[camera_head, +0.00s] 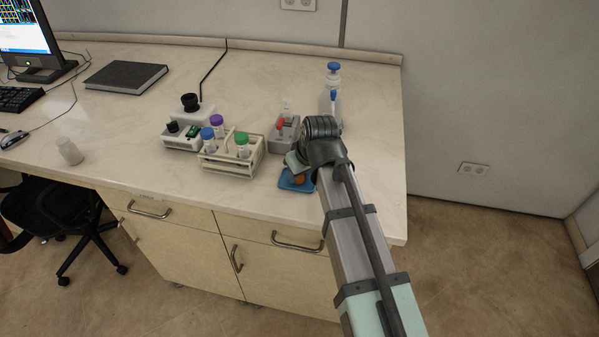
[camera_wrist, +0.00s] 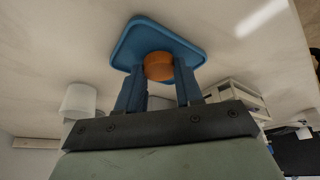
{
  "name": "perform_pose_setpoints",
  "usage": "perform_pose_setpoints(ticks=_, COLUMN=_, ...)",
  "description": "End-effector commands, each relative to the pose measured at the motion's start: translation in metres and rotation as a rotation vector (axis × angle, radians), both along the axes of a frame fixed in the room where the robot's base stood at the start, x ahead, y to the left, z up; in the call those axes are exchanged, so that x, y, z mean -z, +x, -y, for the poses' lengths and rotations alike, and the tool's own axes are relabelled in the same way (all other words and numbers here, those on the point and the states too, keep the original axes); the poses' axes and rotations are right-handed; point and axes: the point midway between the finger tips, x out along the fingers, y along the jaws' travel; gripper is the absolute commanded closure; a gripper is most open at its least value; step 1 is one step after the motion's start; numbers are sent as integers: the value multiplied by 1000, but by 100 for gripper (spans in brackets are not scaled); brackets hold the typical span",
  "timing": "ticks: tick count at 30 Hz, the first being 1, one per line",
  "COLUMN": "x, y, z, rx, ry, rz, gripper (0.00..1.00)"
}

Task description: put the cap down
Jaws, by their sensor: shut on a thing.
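The orange cap (camera_wrist: 158,66) is between the two fingers of my gripper (camera_wrist: 160,78), which is shut on it. Behind the cap in the wrist view is a small blue tray (camera_wrist: 130,47) with a raised rim. The cap is over the tray; I cannot tell whether it touches the tray's floor. In the head view the tray (camera_head: 284,184) lies near the front edge of the bench, with the orange cap (camera_head: 298,180) showing over it. My gripper (camera_head: 297,168) is there too, its fingers partly hidden by my wrist.
A white rack (camera_head: 228,165) with colour-capped tubes stands left of the tray. A grey holder (camera_head: 284,138) with a red-topped item is behind it. A blue-topped bottle (camera_head: 333,80) stands farther back. Bare bench lies right of my arm.

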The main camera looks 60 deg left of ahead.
Motion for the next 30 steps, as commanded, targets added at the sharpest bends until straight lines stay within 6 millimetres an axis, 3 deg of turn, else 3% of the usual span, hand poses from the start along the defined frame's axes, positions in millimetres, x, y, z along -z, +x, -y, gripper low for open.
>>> perform_pose_setpoints(ticks=12, x=5, y=0, z=0, rx=0, ry=0, rz=0, gripper=92)
perform_pose_setpoints(ticks=13, x=4, y=0, z=0, rx=0, ry=0, rz=0, gripper=62)
perform_pose_setpoints(ticks=15, x=4, y=0, z=0, rx=0, ry=0, rz=0, gripper=55)
perform_pose_setpoints(ticks=24, x=3, y=0, z=0, rx=0, ry=0, rz=0, gripper=54)
perform_pose_setpoints(ticks=30, x=-11, y=0, z=5, rx=0, ry=2, rz=1, gripper=54)
